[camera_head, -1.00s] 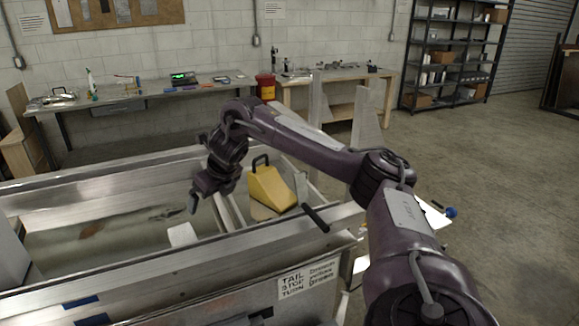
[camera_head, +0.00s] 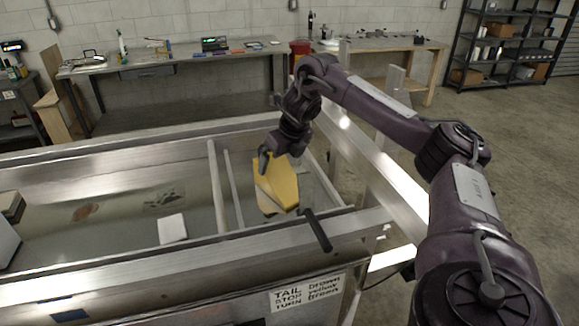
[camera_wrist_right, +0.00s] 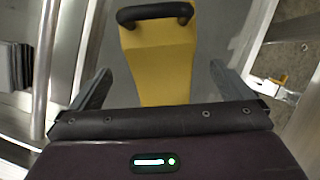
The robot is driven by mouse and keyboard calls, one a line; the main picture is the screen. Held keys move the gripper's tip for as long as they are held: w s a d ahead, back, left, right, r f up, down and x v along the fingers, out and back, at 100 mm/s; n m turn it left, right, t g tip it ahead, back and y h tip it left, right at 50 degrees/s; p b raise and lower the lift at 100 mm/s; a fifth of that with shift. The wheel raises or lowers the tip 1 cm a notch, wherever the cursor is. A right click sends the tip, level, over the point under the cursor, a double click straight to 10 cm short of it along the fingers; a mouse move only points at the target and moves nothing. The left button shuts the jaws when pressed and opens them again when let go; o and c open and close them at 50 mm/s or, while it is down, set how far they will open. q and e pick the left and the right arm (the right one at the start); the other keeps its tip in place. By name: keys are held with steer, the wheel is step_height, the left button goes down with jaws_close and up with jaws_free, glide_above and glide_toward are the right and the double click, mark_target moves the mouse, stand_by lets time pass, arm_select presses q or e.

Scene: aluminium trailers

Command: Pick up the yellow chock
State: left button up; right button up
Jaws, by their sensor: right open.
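The yellow chock (camera_head: 283,188) stands inside the aluminium trailer (camera_head: 120,262), near its right end. In the right wrist view the chock (camera_wrist_right: 160,62) lies ahead, its black handle (camera_wrist_right: 155,13) across the top of the picture. My right gripper (camera_head: 267,160) is at the chock's upper part in the head view and hides its handle there. In the right wrist view the two fingers of the gripper (camera_wrist_right: 160,86) are spread, one on each side of the chock, with gaps visible. My left gripper is not in view.
Crossbars (camera_head: 217,185) span the trailer left of the chock. A white block (camera_head: 172,229) lies on the trailer floor. Workbenches (camera_head: 180,68) and a shelf rack (camera_head: 510,45) stand behind. Floor at right is clear.

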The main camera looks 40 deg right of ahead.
mark_target(279, 169)
steer(key=shift+w+d+f+b, duration=0.4)
steer(key=shift+d+f+b, duration=0.1)
steer(key=shift+d+f, duration=0.25)
steer(key=shift+s+a+f+b, duration=0.2)
steer(key=shift+a+f+b, duration=0.65)
steer(key=shift+a+f, duration=0.2)
steer(key=f, duration=0.1)
steer(key=w+p, duration=0.1)
steer(key=w+f, duration=0.1)
steer(key=shift+d+f+p, duration=0.25)
steer(key=shift+f+p, duration=0.1)
steer(key=shift+d+f, duration=0.3)
steer(key=shift+f, duration=0.25)
steer(key=shift+a+r, duration=0.1)
steer(key=shift+a, duration=0.1)
steer(key=shift+c, duration=0.8)
steer(key=c, duration=0.4)
steer(key=shift+w, duration=0.1)
steer(key=c, duration=1)
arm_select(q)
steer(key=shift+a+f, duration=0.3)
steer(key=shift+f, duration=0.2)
